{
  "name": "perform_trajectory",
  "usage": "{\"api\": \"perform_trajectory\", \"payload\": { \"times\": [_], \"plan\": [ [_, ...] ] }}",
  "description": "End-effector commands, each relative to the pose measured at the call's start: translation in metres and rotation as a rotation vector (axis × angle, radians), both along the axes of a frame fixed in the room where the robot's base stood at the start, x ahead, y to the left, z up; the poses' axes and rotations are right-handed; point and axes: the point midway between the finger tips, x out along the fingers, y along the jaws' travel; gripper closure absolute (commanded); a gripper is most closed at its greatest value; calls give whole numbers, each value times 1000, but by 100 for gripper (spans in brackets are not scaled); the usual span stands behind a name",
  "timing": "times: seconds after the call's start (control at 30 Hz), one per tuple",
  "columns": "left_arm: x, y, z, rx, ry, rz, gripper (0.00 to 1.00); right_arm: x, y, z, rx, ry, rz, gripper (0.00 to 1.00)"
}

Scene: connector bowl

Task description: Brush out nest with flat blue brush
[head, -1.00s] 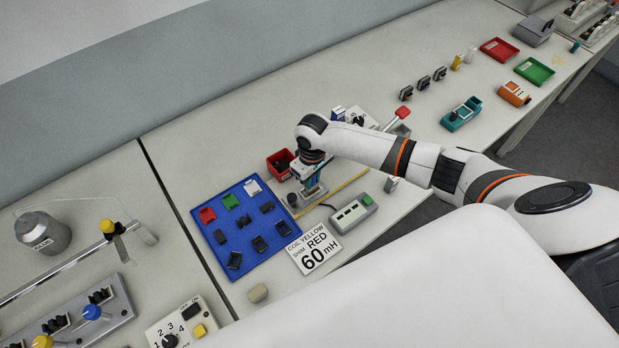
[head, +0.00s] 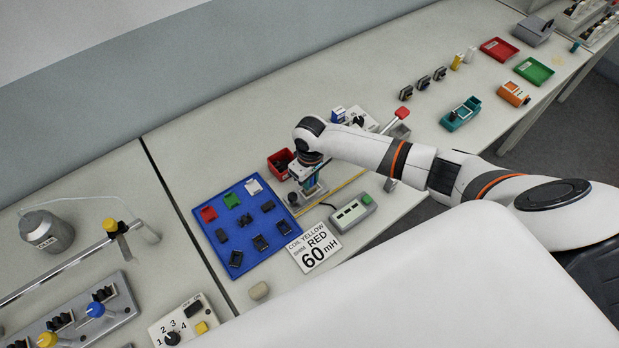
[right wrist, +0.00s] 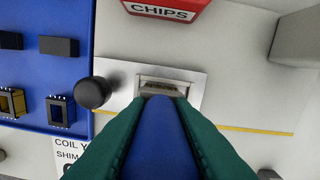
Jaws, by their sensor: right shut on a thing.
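My right gripper (head: 307,178) is shut on the blue brush (right wrist: 158,140), whose flat blue handle runs between the green fingers in the right wrist view. The nest (right wrist: 172,84) is a small metal frame on a pale metal plate, straight ahead of the brush. The brush's far end is at the nest's near edge or inside it; bristles and contact are hard to make out. In the head view the gripper points down over the nest (head: 313,194), largely covering it. My left gripper is not in view.
A black round knob (right wrist: 93,92) stands just left of the nest. A red CHIPS bin (head: 279,164) is behind it. A blue tray (head: 214,220) with dark parts lies to the left. A grey box with a green button (head: 352,214) and a 60 mH card (head: 314,247) are in front.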

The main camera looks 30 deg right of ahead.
Motion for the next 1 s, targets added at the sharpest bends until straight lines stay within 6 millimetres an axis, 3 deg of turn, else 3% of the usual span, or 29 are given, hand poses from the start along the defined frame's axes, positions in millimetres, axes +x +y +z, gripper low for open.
{"api": "perform_trajectory", "payload": {
  "times": [0.33, 1.0],
  "plan": [
    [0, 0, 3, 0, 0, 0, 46, 1, -11, 0, -1, 1, -1, 100],
    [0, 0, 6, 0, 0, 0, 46, -1, 4, 0, -1, 1, -1, 100]
  ]
}}
